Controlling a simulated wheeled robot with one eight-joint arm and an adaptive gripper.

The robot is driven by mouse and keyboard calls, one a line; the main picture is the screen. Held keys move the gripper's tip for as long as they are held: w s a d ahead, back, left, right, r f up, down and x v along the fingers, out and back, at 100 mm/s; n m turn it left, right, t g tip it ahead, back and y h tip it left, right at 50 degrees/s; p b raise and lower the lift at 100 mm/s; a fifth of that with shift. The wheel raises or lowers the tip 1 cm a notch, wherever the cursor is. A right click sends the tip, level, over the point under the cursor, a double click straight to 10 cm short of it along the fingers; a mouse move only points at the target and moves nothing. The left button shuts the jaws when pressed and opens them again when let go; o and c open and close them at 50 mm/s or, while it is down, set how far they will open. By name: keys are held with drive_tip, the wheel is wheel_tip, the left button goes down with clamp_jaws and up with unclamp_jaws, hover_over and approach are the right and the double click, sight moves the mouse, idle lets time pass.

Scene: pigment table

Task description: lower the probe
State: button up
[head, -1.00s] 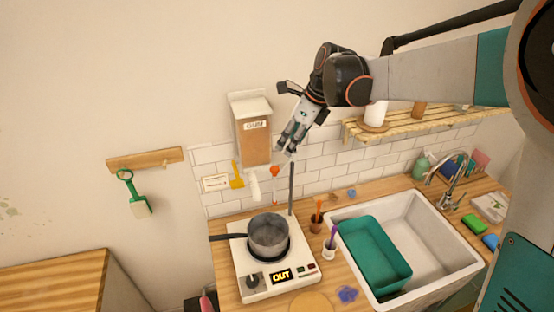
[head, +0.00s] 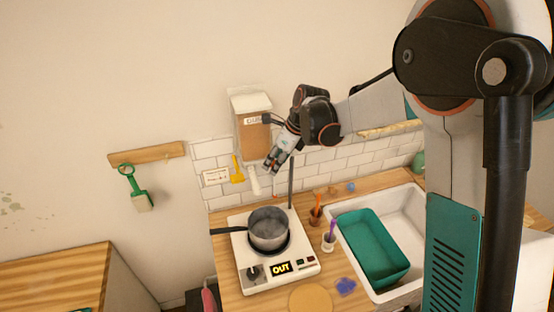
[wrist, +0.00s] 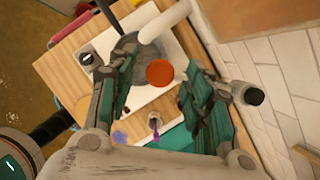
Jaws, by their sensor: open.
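The probe's round orange-red cap (wrist: 159,72) shows in the wrist view between the two fingers of my gripper (wrist: 160,88). My gripper is open, with a finger on either side of the cap. In the head view my gripper (head: 271,166) points down beside the dark upright rod (head: 291,183) and hides most of the probe. I cannot tell whether the fingers touch the cap. A grey pot (head: 268,230) with a dark handle sits on the white hot plate (head: 246,284), below my gripper. The hot plate's display (head: 281,268) reads OUT.
A wooden box (head: 255,140) hangs on the wall with a white spout (head: 254,181) below it, close to my gripper. A green tub (head: 372,246) sits in the sink.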

drive_tip(key=shift+c, duration=0.5)
clamp_jaws()
wheel_tip(320, 180, down, 17)
drive_tip(key=b, duration=1.4)
drive_tip(key=shift+f, duration=0.15)
drive_tip(key=shift+s, duration=0.1)
drive_tip(key=shift+o, duration=0.5)
unclamp_jaws()
drive_tip(key=shift+f, duration=0.1)
